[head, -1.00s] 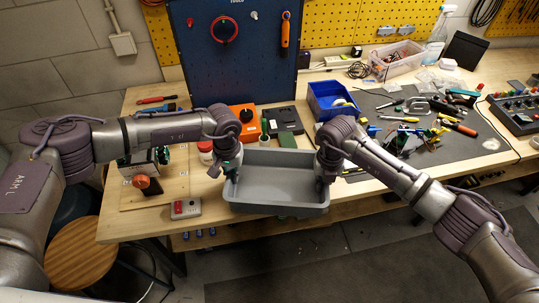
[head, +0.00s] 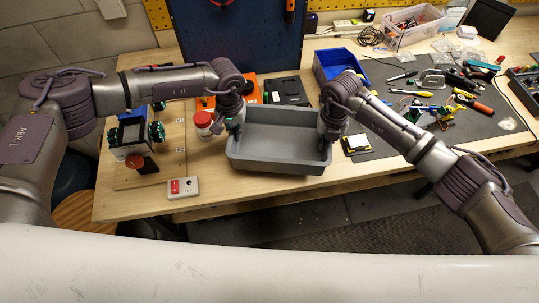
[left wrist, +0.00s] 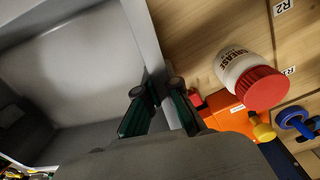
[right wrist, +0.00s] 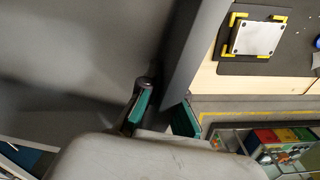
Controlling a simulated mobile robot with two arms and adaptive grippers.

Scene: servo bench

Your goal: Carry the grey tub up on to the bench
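The grey tub (head: 279,163) is level in the head view, over the front part of the wooden bench, its front wall behind the bench's front edge. I cannot tell if its base touches the bench. My left gripper (head: 234,126) is shut on the tub's left wall; in the left wrist view its fingers (left wrist: 163,105) sit either side of the wall. My right gripper (head: 331,133) is shut on the right wall; its fingers (right wrist: 163,108) straddle that wall in the right wrist view. The tub looks empty.
A red-lidded grease jar (head: 204,122) stands close to my left gripper, with an orange box (left wrist: 238,120) beside it. A switch box (head: 183,187) is at the front left. A blue bin (head: 333,64) and a yellow-cornered plate (head: 356,143) lie near the right side.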

